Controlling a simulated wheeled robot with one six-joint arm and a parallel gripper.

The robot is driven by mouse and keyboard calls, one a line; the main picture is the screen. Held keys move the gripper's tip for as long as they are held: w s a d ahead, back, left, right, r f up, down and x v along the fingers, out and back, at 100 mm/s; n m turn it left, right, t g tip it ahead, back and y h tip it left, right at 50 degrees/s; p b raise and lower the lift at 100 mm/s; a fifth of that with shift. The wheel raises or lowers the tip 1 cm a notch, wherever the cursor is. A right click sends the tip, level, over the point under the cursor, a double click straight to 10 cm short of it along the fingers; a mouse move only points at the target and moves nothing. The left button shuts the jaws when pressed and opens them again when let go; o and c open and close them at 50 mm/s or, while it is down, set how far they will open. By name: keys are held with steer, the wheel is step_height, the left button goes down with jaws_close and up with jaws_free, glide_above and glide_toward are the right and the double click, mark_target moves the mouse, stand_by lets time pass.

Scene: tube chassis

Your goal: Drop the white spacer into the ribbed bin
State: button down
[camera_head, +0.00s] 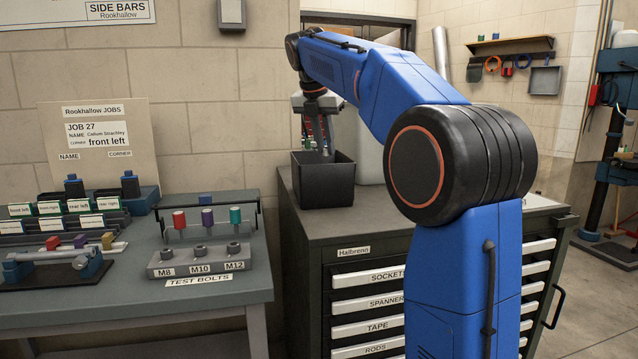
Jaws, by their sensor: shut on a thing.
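My gripper (325,148) points down over the black open-topped bin (326,188), with its fingertips at about the height of the rim or just inside the mouth. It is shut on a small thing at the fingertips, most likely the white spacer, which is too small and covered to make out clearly. The bin stands on the dark cabinet top (350,226). Its inside is hidden by the front wall, and I cannot make out ribs on it.
A pale container (370,153) stands behind the bin, partly hidden by my arm. At left, a bench (130,290) holds a test bolts block (205,259), a rack with coloured pieces (207,217) and labelled trays (64,207). The cabinet top before the bin is clear.

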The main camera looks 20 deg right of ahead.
steer(key=c, duration=1.6)
jaws_free()
steer(key=v, duration=1.2)
steer(key=shift+s+f, duration=0.1)
